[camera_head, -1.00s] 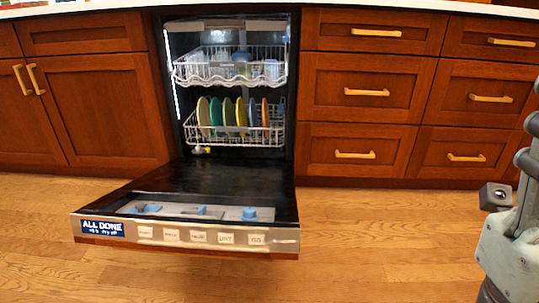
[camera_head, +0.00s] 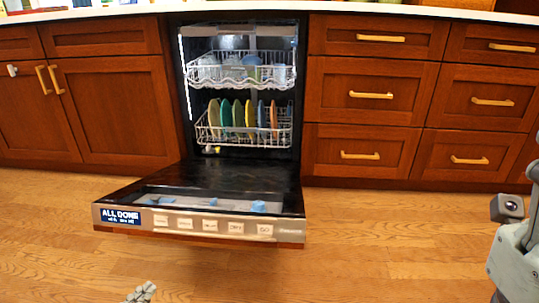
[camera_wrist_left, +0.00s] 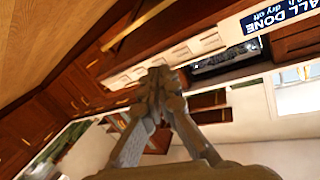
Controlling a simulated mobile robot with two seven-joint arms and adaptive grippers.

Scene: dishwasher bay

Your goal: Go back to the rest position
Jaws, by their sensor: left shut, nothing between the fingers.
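My left gripper (camera_head: 141,292) shows only as a small grey tip at the bottom edge of the head view, over the wood floor. In the left wrist view my left gripper (camera_wrist_left: 160,80) has its fingertips together, with nothing between them. It is in front of the open dishwasher door and apart from it as far as the head view shows. On the right of the head view, grey links of my right arm (camera_head: 518,255) show, but no right fingers are seen.
The dishwasher door (camera_head: 200,222) is folded down over the floor. The lower rack (camera_head: 245,138) holds several coloured plates, and the upper rack (camera_head: 240,75) holds dishes. Wooden drawers (camera_head: 372,95) stand to the right. The floor (camera_head: 380,240) right of the door is clear.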

